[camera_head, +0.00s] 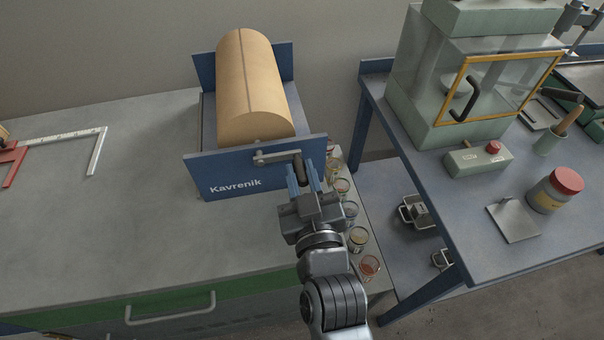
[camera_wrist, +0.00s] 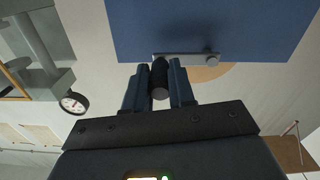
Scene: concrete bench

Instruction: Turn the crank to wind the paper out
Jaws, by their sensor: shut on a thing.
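The paper winder has a blue frame (camera_head: 230,178) marked "Kavrenik" and stands on the concrete bench. A large tan paper roll (camera_head: 250,85) lies in it. A grey crank arm (camera_head: 272,157) sits on the front plate and points right from its hub. Its dark handle (camera_head: 299,168) sticks out toward me at the right end. My gripper (camera_head: 302,180) is shut on this handle, with a blue finger on each side. In the wrist view the dark handle (camera_wrist: 159,80) is between the two fingers, and the crank arm (camera_wrist: 185,58) runs across the blue plate.
Several small jars (camera_head: 357,238) line the bench's right edge, close to my arm. A blue-framed table (camera_head: 430,170) at the right carries a glass-fronted cabinet (camera_head: 490,85) and a red-lidded jar (camera_head: 555,190). The concrete bench (camera_head: 100,220) is mostly clear left of the winder.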

